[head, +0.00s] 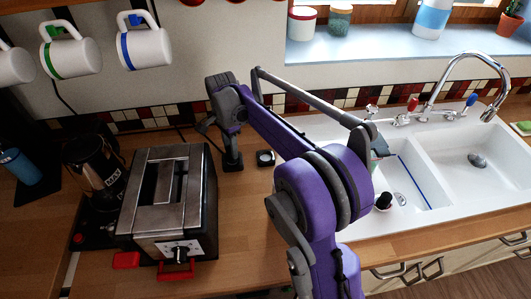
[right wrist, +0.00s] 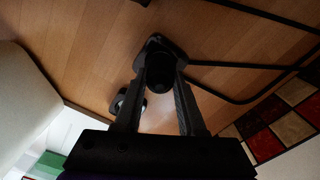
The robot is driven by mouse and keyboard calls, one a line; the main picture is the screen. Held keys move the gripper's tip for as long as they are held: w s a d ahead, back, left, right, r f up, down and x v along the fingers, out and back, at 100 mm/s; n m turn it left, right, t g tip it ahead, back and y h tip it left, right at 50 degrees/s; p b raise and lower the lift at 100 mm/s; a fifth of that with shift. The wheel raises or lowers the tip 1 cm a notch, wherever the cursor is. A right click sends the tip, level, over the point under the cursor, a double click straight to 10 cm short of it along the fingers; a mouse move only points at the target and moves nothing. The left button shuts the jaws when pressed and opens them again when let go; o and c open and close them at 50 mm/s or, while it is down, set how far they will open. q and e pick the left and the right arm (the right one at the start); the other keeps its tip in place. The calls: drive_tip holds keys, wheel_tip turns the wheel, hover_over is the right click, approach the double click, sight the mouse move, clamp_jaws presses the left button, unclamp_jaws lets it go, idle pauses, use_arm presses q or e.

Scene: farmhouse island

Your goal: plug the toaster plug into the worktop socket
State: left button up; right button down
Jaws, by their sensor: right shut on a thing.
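The black and steel toaster (head: 165,205) stands on the wooden worktop, left of my right arm. My right gripper (head: 232,163) points down near the worktop, to the right of the toaster. It is shut on the black plug (right wrist: 160,72), which shows between the fingers in the right wrist view, with dark cable running off to the right. A dark round part beside the fingers (right wrist: 125,102) may be this socket. Whether the plug touches the worktop is unclear. My left gripper is out of view.
A black kettle-like appliance (head: 92,170) stands left of the toaster. The white sink (head: 440,205) with its tap (head: 470,70) lies to the right. Mugs (head: 145,45) hang above at left. A tiled strip edges the wall; bare worktop (head: 240,210) lies in front of the gripper.

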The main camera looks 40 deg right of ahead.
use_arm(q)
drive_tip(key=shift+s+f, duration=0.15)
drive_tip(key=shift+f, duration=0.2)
use_arm(e)
drive_tip(key=shift+f, duration=0.45)
drive_tip(key=shift+c, duration=2.1)
unclamp_jaws()
drive_tip(key=shift+c, duration=1.3)
drive_tip(key=shift+w+r+p, duration=0.1)
drive_tip(key=shift+r+p, duration=1.15)
drive_tip(key=shift+r, duration=2.3)
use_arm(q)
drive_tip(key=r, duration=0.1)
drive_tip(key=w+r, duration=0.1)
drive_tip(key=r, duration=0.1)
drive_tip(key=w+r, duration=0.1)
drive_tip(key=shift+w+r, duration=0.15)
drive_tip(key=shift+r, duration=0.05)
use_arm(e)
drive_tip(key=shift+f, duration=0.1)
